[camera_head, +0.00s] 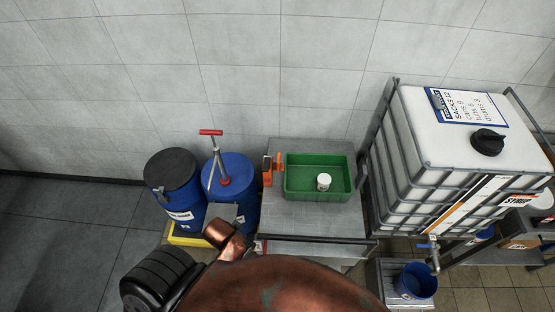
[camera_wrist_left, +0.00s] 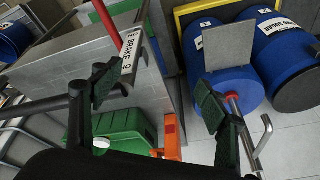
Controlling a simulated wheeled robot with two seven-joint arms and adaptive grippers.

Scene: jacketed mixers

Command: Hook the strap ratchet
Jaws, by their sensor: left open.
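I cannot make out a strap ratchet for certain. Small orange pieces (camera_head: 267,177) stand at the left side of the green bin (camera_head: 318,195) on the grey table in the head view. An orange piece also shows beside the green bin in the left wrist view (camera_wrist_left: 172,138). My left gripper (camera_wrist_left: 157,92) is open, its dark pads far apart, with nothing held between them. The orange piece appears between and beyond the fingers; its distance is unclear. My left gripper cannot be made out in the head view. My right gripper is in neither view.
A black-lidded drum (camera_head: 172,170) and a blue drum (camera_head: 233,168) with a red-handled pump (camera_head: 211,133) stand left of the table. A white caged tank (camera_head: 425,150) stands right.

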